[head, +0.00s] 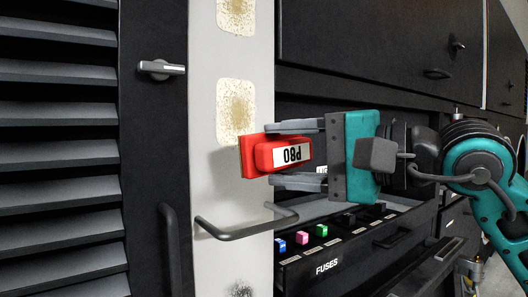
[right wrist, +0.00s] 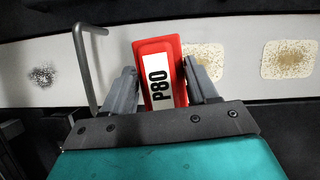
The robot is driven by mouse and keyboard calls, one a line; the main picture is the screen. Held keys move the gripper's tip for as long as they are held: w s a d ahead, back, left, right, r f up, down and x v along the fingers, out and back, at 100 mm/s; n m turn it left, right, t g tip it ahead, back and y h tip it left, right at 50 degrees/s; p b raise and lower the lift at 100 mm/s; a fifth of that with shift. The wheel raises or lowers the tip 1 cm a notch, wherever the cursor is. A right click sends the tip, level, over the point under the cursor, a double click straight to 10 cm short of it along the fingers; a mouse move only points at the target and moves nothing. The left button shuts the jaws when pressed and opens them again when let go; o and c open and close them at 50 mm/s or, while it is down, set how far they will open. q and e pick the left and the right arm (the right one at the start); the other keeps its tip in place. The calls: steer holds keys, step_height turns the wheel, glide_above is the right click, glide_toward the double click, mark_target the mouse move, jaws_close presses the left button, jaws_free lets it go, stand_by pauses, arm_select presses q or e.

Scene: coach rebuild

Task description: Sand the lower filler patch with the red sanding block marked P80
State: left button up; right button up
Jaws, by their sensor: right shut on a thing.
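The red sanding block marked P80 (head: 283,155) is held between the fingers of my right gripper (head: 298,156). Its label reads upside down in the head view. In the right wrist view the block (right wrist: 168,62) sits between both fingertips (right wrist: 163,85). The lower filler patch (head: 236,112), tan and speckled, is on the pale panel (head: 203,160), just above and left of the block. An upper filler patch (head: 237,15) is above it. In the right wrist view the nearer patch (right wrist: 204,60) is partly hidden by a finger. I cannot tell whether the block touches the panel. My left gripper is out of view.
A grey bar handle (head: 245,229) sticks out from the panel below the block. A dark speckled spot (head: 240,289) is lower on the panel. An open fuse drawer (head: 325,266) with coloured fuses lies below my right gripper. Black louvres (head: 55,140) are at the left.

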steer(key=shift+w+a+r, duration=0.1)
steer(key=shift+w+a, duration=0.1)
steer(key=shift+a, duration=0.05)
steer(key=shift+w+a+r+p, duration=0.1)
steer(key=shift+w+a+p, duration=0.4)
steer(key=shift+w, duration=0.15)
steer(key=shift+w+a+r+p, duration=0.1)
steer(key=shift+w+a+p, duration=0.35)
steer(key=shift+w, duration=0.2)
steer(key=shift+w+a+f+p, duration=0.2)
steer(key=shift+w+a, duration=0.15)
steer(key=shift+w, duration=0.15)
steer(key=shift+w+a+f+p, duration=0.1)
steer(key=shift+w+a+p, duration=0.15)
steer(key=shift+w, duration=0.2)
steer(key=shift+r, duration=0.1)
steer(key=shift+w+a, duration=0.65)
steer(key=shift+w, duration=0.15)
